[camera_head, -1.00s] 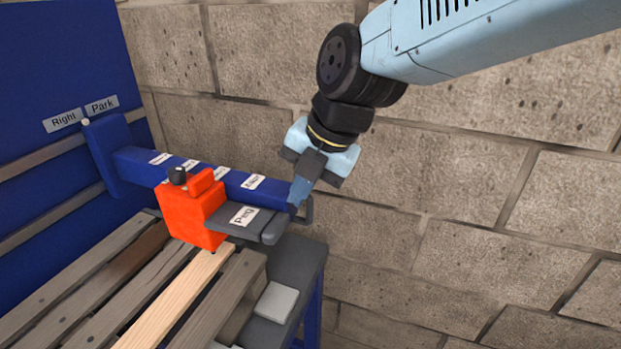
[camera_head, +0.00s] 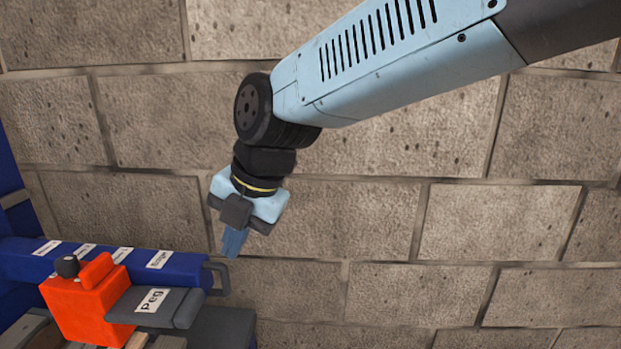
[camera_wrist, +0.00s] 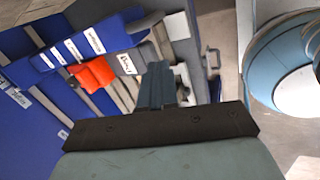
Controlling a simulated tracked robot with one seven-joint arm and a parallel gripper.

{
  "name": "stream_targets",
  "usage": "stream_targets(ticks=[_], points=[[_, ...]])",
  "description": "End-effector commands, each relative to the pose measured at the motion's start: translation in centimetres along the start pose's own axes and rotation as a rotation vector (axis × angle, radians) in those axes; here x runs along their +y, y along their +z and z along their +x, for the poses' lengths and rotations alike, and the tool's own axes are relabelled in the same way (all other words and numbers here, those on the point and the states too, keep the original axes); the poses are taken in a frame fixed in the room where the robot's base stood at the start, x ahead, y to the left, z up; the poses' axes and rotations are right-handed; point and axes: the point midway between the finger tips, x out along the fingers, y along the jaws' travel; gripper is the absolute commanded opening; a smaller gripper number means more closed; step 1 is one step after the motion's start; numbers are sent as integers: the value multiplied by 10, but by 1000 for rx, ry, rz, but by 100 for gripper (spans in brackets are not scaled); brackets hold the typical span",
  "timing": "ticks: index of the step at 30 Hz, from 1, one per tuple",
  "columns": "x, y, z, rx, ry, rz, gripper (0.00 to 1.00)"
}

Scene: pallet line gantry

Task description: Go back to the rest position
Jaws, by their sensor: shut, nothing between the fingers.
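My gripper (camera_head: 233,243) hangs fingers down in front of the block wall in the head view. It is shut, with nothing between the fingers. It is above and to the right of the end of the blue beam and apart from it. In the wrist view my gripper (camera_wrist: 155,72) points toward the rig, its blue fingers together. The orange carriage (camera_head: 85,305) sits on the blue beam (camera_head: 190,272) at lower left, with a black knob on top and a grey plate labelled "Peg" (camera_head: 152,303) beside it. The orange carriage also shows in the wrist view (camera_wrist: 92,73).
Several white labels lie along the beam. A blue panel (camera_head: 10,170) stands at the left edge. The stone block wall (camera_head: 480,220) fills the background. The space right of my gripper is clear.

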Motion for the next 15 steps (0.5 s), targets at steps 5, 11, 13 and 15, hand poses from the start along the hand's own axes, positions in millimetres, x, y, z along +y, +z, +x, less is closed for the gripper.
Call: stream_targets(ticks=[5,11,13,15], points=[[-43,40,-26,-103,4,391,0],[-98,74,-56,-213,42,860,0],[-118,83,-66,-249,63,1023,0],[-138,90,-77,-284,90,1186,0]])
